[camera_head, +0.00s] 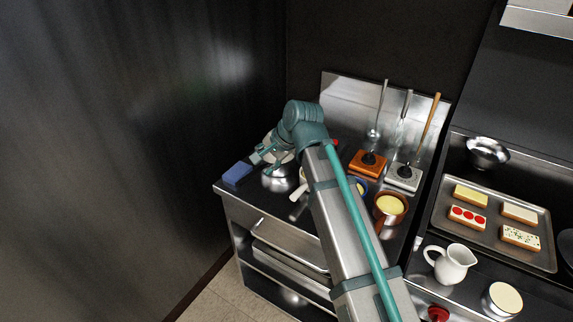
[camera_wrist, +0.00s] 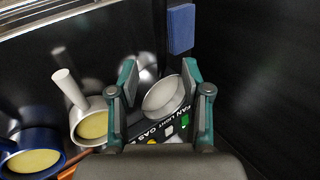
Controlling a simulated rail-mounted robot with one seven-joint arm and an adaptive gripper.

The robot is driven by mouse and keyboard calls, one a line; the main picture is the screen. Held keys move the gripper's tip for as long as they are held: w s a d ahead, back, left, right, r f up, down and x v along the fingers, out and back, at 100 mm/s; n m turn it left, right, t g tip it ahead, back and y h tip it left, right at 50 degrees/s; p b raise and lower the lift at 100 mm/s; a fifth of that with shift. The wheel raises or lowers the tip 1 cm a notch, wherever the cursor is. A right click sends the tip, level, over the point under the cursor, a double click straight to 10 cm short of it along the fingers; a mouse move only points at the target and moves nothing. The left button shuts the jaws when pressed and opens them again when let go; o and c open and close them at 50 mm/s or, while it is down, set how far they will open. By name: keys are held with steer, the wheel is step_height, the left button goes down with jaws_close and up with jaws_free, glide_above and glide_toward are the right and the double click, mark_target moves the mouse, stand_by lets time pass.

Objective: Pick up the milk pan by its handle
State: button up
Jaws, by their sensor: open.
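A small cream pan (camera_wrist: 93,125) with yellow contents may be the milk pan; I cannot be sure. Its pale handle (camera_wrist: 70,88) points up and left in the wrist view, and part of it shows beside my arm in the head view (camera_head: 299,192). My gripper (camera_head: 269,157) is open and empty above the left end of the counter. It also shows in the wrist view (camera_wrist: 160,75). A shiny round metal vessel (camera_head: 278,178) is below it, its pale rim (camera_wrist: 163,95) framed between the fingers. The cream pan is left of the fingers, apart from them. My arm hides much of it in the head view.
A blue sponge (camera_head: 237,173) lies at the counter's left edge. A blue pan (camera_wrist: 35,160) and a brown pan (camera_head: 391,205) stand nearby. Orange (camera_head: 368,163) and white (camera_head: 403,176) blocks hold upright utensils. A labelled switch panel (camera_wrist: 160,130) shows near the gripper.

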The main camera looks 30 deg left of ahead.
mark_target(254, 172)
steer(key=x, duration=0.2)
steer(key=p+x, duration=0.1)
steer(key=x, duration=0.1)
steer(key=shift+w+a+f, duration=0.15)
steer(key=shift+w+a, duration=0.1)
steer(key=shift+a, duration=0.1)
steer(key=shift+p+x, duration=1.2)
steer(key=shift+x, duration=1.65)
steer(key=shift+w+d+f, duration=0.1)
steer(key=shift+d, duration=0.1)
jaws_close()
